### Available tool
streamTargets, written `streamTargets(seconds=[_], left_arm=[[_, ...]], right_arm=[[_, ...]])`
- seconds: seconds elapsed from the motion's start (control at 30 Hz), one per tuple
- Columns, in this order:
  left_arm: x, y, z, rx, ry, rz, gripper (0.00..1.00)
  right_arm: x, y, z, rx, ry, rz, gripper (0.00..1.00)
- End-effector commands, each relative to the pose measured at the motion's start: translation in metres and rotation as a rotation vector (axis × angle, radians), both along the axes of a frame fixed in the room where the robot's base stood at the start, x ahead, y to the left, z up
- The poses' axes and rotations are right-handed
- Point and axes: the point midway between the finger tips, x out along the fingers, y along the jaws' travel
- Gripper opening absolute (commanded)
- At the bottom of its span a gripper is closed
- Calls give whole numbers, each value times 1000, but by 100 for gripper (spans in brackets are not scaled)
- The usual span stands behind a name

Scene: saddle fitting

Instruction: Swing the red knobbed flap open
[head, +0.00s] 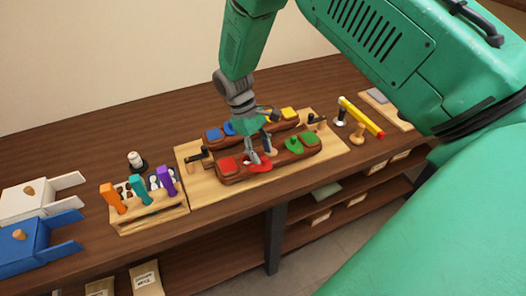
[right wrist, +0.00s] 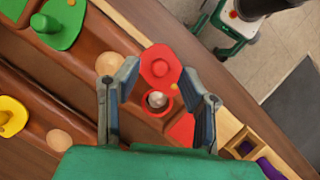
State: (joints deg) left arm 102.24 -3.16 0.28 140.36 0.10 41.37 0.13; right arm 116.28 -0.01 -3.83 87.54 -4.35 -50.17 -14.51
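The red knobbed flap (right wrist: 160,58) shows in the right wrist view with its round knob upward. Beside it is a red-rimmed recess (right wrist: 166,108) with a silver ball-like piece in it, in plain sight. In the head view the red flap (head: 262,167) lies at the front edge of the near brown padded panel (head: 234,177). My right gripper (head: 260,154) is low over it, pointing down. In the wrist view the fingers (right wrist: 158,74) stand apart on either side of the flap, with a gap around the knob. My left gripper is not in view.
Green flap (head: 294,145), blue (head: 229,128) and yellow (head: 289,113) pieces sit on the panels. A rack of coloured-handled tools (head: 150,207) stands left of the board (head: 198,188). A yellow-red bar (head: 361,117) lies right. The bench front edge is close.

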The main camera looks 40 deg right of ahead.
Motion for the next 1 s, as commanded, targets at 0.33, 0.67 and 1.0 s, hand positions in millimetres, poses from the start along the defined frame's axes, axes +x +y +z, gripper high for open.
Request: streamTargets(seconds=[0.33,0.67,1.0], left_arm=[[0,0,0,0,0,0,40],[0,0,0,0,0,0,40],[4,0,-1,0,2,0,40]], right_arm=[[27,7,67,-1,-3,1,36],[34,9,87,-1,0,0,36],[34,9,87,0,1,0,36]])
